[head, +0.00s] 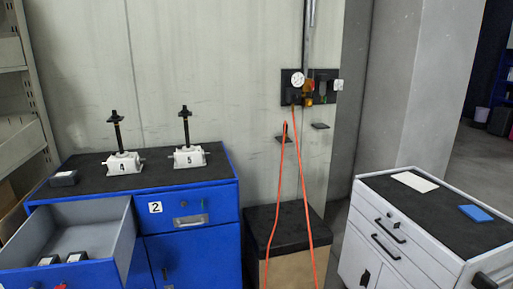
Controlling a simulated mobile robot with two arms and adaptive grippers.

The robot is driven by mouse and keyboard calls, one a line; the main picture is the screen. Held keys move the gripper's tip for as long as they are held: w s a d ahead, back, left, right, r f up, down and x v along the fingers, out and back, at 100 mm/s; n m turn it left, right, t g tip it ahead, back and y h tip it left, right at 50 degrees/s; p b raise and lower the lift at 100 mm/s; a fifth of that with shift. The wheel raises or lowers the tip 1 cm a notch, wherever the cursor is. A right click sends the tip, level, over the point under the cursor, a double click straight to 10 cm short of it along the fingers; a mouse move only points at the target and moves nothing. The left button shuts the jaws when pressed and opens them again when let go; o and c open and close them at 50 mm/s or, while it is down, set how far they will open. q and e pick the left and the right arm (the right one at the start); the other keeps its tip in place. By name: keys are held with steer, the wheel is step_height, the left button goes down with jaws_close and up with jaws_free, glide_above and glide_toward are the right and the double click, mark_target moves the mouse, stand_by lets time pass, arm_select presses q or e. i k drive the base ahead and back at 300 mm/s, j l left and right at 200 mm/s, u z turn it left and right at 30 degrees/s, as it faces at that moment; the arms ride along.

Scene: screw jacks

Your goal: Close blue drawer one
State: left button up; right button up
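The blue cabinet (192,248) stands at the left. Its left drawer (85,238) is pulled out towards me, with a grey inside and two small dark-and-light blocks (62,258) near its front. Its front panel is cut off at the bottom edge, and I cannot read a number on it. The drawer to its right (194,212) is shut and labelled 2, with a metal handle. Neither of my grippers can be made out in the head view.
Screw jacks 4 (124,163) and 5 (190,156) and a small dark box (63,178) stand on the cabinet top. A black-topped box (279,226) and orange hose (304,180) are to the right, then a white cabinet (395,243) with shut drawers.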

mark_target(107, 229)
steer(key=u, duration=1.6)
